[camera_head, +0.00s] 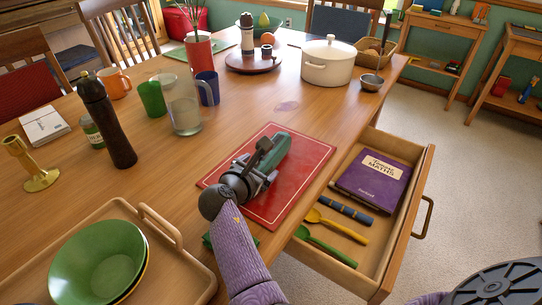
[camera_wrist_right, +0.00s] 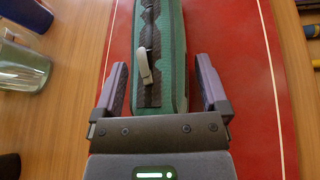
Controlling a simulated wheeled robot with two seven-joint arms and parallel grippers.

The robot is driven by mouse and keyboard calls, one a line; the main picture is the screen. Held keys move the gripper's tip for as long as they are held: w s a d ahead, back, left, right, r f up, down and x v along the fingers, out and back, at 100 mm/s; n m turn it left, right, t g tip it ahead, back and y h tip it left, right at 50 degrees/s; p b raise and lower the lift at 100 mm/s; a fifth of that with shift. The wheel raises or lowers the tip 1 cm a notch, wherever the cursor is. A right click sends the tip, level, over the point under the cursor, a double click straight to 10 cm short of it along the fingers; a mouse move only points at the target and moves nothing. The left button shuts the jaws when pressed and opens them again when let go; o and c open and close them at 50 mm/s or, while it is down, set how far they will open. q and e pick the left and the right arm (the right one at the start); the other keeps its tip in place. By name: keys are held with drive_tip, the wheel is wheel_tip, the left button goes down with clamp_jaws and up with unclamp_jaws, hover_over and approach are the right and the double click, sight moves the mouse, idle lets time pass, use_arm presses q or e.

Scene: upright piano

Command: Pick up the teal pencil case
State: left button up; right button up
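The teal pencil case (camera_head: 290,152) lies on the red mat (camera_head: 308,168) on the wooden table. In the right wrist view the teal pencil case (camera_wrist_right: 173,50) has a dark zip band with a light zip pull. My right gripper (camera_head: 262,166) is over the near end of the case. In the wrist view, the fingers of my right gripper (camera_wrist_right: 160,80) are apart on either side of the case, with narrow gaps showing. My left gripper is not in view.
An open drawer (camera_head: 398,233) right of the mat holds a purple book (camera_head: 372,181), spoons and a dark blue item. A tray (camera_head: 180,262) with green bowls stands at the near left.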

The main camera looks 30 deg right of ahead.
drive_tip(key=c, duration=1.2)
